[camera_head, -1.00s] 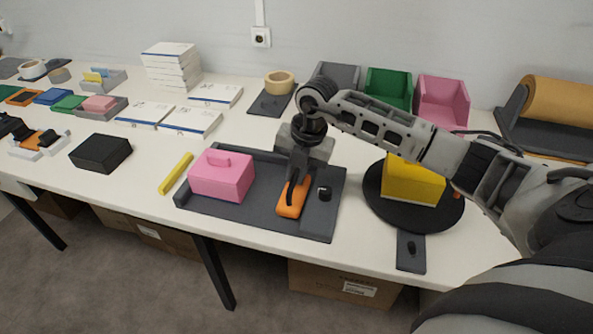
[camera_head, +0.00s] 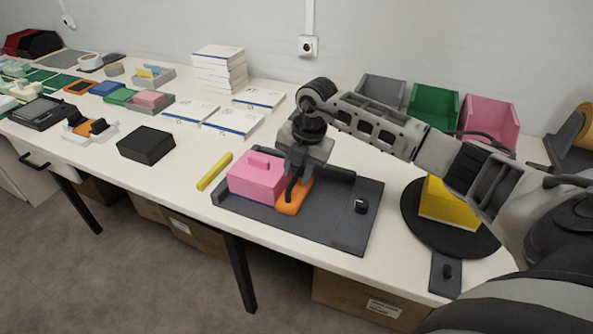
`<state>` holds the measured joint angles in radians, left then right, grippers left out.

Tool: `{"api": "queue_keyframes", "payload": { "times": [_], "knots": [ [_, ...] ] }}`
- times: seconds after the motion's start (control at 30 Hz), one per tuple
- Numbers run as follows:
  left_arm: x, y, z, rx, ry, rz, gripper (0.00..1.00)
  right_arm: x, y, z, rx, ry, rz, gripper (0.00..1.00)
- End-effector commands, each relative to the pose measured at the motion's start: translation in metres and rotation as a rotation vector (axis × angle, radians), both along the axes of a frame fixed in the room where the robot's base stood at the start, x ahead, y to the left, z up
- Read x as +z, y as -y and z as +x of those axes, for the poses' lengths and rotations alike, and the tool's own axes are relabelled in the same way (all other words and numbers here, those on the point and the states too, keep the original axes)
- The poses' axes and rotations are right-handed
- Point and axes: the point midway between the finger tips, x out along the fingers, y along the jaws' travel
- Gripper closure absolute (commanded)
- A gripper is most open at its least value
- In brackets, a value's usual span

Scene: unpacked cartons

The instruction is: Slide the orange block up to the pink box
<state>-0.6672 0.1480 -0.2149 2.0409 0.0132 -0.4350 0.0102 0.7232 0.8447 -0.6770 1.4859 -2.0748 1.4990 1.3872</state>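The pink box (camera_head: 252,184), with a small handle on top, sits at the left end of the dark grey tray (camera_head: 335,215). The orange block (camera_head: 293,203) lies flat on the tray just to the right of the box; in this view it looks to be against the box's right side, though the gripper partly hides the place where they meet. My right gripper (camera_head: 291,190) points down with its dark fingers at the block, touching it or very close. Whether the fingers are closed on it is hard to see. My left gripper is not in view.
A black knob (camera_head: 360,206) stands on the tray's right part. A yellow bar (camera_head: 214,171) lies left of the tray. A yellow block (camera_head: 446,204) stands on a round black turntable (camera_head: 450,240) at right. A black box (camera_head: 146,145) stands further left.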

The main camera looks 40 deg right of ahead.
Motion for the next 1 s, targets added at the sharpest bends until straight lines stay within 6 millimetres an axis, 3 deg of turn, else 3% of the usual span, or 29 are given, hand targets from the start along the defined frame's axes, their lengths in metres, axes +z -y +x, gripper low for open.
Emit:
{"api": "queue_keyframes", "payload": {
  "times": [0.43, 0.8, 1.0],
  "knots": [
    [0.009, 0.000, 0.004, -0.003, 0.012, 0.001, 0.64, 0.008, -0.001, 0.000, 0.004, 0.000, 0.000, 0.66],
    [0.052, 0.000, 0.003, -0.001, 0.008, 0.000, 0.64, 0.061, 0.003, -0.002, 0.006, -0.001, -0.001, 0.66],
    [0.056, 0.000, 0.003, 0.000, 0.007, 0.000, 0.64, 0.078, 0.004, -0.003, 0.008, 0.000, -0.001, 0.66]
  ]
}}
